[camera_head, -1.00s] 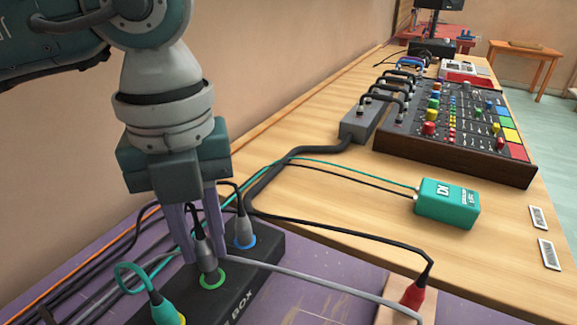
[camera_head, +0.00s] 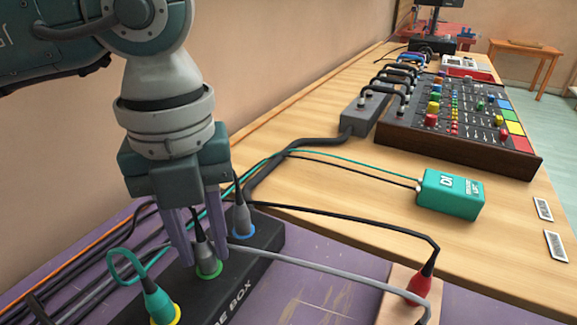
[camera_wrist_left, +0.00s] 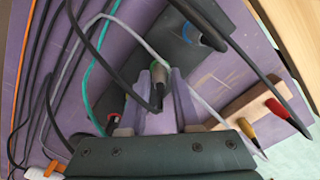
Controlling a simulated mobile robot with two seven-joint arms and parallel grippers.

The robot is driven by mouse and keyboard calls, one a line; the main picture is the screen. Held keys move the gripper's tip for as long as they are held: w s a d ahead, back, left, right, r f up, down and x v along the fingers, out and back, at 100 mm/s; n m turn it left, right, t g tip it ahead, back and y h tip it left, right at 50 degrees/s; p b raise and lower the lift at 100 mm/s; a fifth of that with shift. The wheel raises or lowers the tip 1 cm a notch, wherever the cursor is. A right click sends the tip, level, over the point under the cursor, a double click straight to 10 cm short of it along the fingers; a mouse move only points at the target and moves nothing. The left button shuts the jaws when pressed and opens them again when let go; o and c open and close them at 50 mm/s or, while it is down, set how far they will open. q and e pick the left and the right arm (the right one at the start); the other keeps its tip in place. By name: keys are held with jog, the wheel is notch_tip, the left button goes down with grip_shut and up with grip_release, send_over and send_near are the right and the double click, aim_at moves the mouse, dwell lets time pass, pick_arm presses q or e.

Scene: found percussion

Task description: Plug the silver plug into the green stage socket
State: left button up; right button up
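The silver plug (camera_head: 202,252) stands upright in the green-ringed socket (camera_head: 208,271) of the black stage box (camera_head: 262,242). Its dark boot and cable rise from the top. My left gripper (camera_head: 197,247) has its two purple fingers on either side of the plug. In the left wrist view the silver plug (camera_wrist_left: 158,72) lies between the spread fingertips (camera_wrist_left: 155,88), with gaps beside it, so the gripper looks open. My right gripper is not in view.
A teal plug (camera_head: 158,302) sits in the yellow-ringed socket and a dark plug (camera_head: 241,216) in the blue-ringed one. A red plug (camera_head: 421,283) stands in a wooden block (camera_head: 398,287). Loose cables run left. A teal DI box (camera_head: 450,194) and a mixer (camera_head: 455,145) are on the table.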

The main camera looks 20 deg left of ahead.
aim_at(201, 239)
pick_arm(q)
jog(key=o, duration=0.4)
jog(key=shift+r, duration=0.15)
notch_tip(201, 239, up, 10)
jog(key=shift+f+p, duration=0.1)
jog(key=shift+p, duration=0.55)
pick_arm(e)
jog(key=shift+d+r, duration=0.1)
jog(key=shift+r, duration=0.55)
